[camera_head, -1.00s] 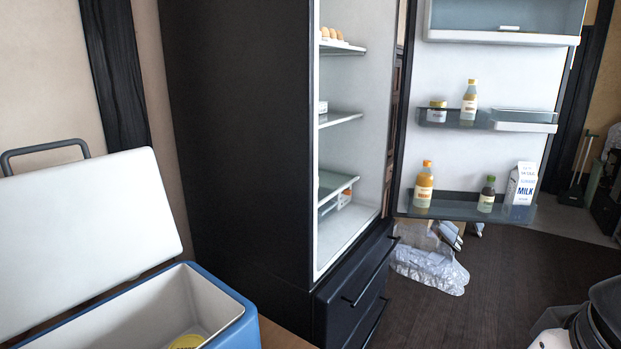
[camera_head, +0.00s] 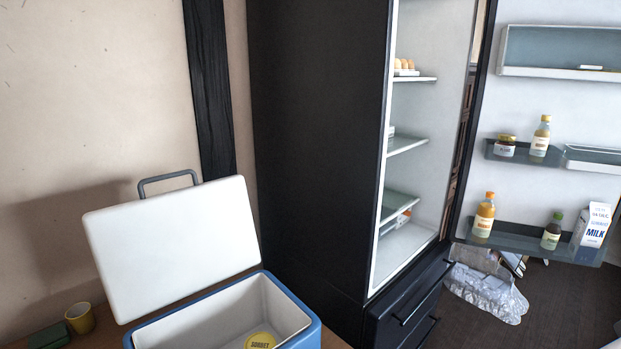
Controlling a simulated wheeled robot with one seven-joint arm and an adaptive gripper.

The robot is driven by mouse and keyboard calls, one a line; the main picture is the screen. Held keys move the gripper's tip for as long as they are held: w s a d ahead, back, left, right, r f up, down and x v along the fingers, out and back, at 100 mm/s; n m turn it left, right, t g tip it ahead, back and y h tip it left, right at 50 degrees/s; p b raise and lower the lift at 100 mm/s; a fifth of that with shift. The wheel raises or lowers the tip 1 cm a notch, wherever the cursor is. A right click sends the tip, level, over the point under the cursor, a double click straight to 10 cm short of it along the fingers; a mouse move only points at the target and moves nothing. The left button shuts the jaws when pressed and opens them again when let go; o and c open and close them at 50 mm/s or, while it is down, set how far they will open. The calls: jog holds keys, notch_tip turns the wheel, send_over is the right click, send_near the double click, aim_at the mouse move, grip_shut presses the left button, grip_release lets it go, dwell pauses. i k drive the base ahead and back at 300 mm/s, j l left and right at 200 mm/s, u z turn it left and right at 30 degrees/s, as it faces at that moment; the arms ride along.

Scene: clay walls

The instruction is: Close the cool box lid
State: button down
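The cool box (camera_head: 307,331) is blue with a white inside and stands at the bottom of the view, its lower part cut off by the frame edge. Its white lid (camera_head: 172,245) is open and leans back behind the box. A grey handle (camera_head: 167,178) shows above the lid's top edge. A round yellow sorbet tub (camera_head: 260,341) lies inside the box. My gripper is not in view.
A dark fridge (camera_head: 310,150) stands open just right of the box, its stocked door (camera_head: 545,190) swung out to the right. A yellow cup (camera_head: 80,317) and a dark green item (camera_head: 50,337) are left of the box. A plastic bag (camera_head: 487,293) lies on the floor.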

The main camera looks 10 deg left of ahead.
aim_at(151, 254)
jog(key=k+j+u, duration=0.1)
jog(key=j+u, duration=0.8)
jog(key=j, duration=0.15)
